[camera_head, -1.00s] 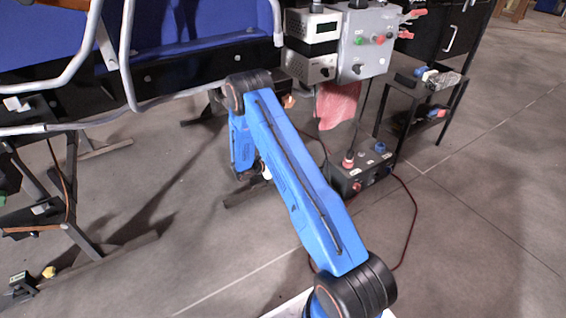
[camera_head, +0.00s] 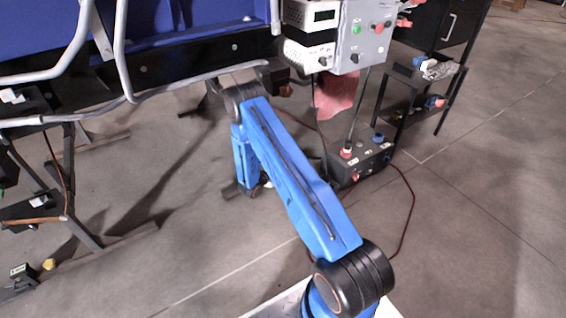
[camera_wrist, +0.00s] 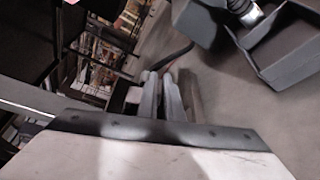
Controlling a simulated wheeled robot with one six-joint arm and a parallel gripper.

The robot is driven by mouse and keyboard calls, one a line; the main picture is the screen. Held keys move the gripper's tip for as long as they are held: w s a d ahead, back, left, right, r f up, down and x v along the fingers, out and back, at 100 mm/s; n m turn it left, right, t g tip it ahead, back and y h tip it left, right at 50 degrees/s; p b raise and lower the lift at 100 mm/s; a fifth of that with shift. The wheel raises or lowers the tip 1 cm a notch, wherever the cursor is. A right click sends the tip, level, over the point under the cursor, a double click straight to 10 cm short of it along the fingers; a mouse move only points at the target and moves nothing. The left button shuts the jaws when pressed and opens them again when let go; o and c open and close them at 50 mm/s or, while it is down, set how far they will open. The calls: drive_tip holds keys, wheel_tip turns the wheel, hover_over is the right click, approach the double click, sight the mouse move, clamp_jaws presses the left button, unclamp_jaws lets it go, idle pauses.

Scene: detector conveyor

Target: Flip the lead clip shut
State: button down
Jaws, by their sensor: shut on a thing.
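My gripper (camera_wrist: 162,98) shows in the wrist view as two grey fingers close together, pointing away from the camera. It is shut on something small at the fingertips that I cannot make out. A dark cable (camera_wrist: 178,56) curves away to the upper right just beyond the tips. I cannot pick out the lead clip with certainty in either view. In the head view my blue arm reaches away toward the conveyor, and the gripper itself is hidden behind it.
The blue conveyor (camera_head: 50,38) with grey rails spans the upper left. A control box (camera_head: 362,38) with buttons hangs at its right end, a red cloth (camera_head: 335,92) below. A dark floor box (camera_head: 366,160) with a red cable stands right of my arm.

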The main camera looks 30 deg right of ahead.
drive_tip(key=shift+w+f+m+t+h, duration=0.3)
drive_tip(key=shift+f+m, duration=0.3)
drive_tip(key=shift+m, duration=0.45)
drive_tip(key=shift+w+f+m+t+h, duration=0.2)
drive_tip(key=shift+w+f+m+h, duration=0.3)
drive_tip(key=shift+m, duration=0.55)
drive_tip(key=shift+s+f, duration=0.1)
drive_tip(key=c, duration=1.9)
unclamp_jaws()
drive_tip(key=shift+a, duration=0.15)
drive_tip(key=v, duration=1.7)
drive_tip(key=shift+s, duration=0.15)
drive_tip(key=shift+a, duration=0.1)
